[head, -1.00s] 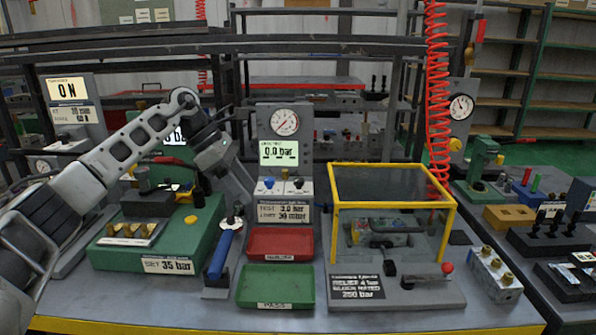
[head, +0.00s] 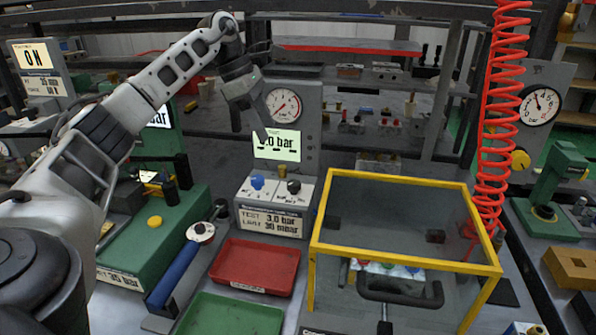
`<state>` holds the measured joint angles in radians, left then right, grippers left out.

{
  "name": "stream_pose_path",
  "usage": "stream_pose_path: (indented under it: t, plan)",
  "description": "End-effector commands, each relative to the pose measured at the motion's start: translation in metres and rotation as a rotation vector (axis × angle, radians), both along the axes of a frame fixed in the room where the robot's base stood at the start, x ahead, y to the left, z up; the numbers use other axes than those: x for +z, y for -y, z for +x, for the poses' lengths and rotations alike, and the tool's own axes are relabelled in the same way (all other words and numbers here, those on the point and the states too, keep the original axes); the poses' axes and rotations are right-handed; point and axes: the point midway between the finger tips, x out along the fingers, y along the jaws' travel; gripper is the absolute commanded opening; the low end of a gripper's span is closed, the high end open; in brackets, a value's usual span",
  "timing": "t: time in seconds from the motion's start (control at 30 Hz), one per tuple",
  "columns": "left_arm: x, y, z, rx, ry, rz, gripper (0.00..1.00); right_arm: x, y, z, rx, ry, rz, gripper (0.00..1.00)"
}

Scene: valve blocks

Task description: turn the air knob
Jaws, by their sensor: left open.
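A small test panel stands in the middle of the bench, with a blue knob (head: 257,183) on the left and a black knob (head: 293,186) on the right. Their small labels are too blurred to read, so I cannot tell which is the air knob. Above them are a lit display (head: 277,146) ending in "bar" and a round dial gauge (head: 283,106). My left gripper (head: 249,127) is open and empty, pointing down in front of the display and above the knobs, apart from them. It covers part of the display. My right gripper is not in view.
A yellow-framed guard box (head: 400,258) stands right of the panel, with a red coiled hose (head: 497,130) behind it. A red tray (head: 256,267) and a green tray (head: 230,315) lie in front. A blue-handled tool (head: 175,272) lies left of them.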

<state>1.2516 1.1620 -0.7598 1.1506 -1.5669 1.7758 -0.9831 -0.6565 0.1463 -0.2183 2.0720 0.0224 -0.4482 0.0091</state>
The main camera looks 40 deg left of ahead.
Motion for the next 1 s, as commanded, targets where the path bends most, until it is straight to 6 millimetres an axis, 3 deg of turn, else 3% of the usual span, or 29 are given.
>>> stream_pose_path:
  t: [0.17, 0.6, 0.8, 1.0]
  plan:
    - [-0.037, 0.013, 0.007, -0.003, -0.007, -0.001, 0.52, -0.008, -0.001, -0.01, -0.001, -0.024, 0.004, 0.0]
    - [-0.115, 0.04, 0.027, -0.002, -0.003, -0.002, 0.52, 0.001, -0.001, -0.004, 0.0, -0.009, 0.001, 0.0]
    - [-0.129, 0.045, 0.031, -0.002, -0.001, -0.001, 0.52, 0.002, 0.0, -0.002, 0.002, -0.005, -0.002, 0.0]
    - [-0.131, 0.045, 0.031, -0.001, 0.0, 0.0, 0.52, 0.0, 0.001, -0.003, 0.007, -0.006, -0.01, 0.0]
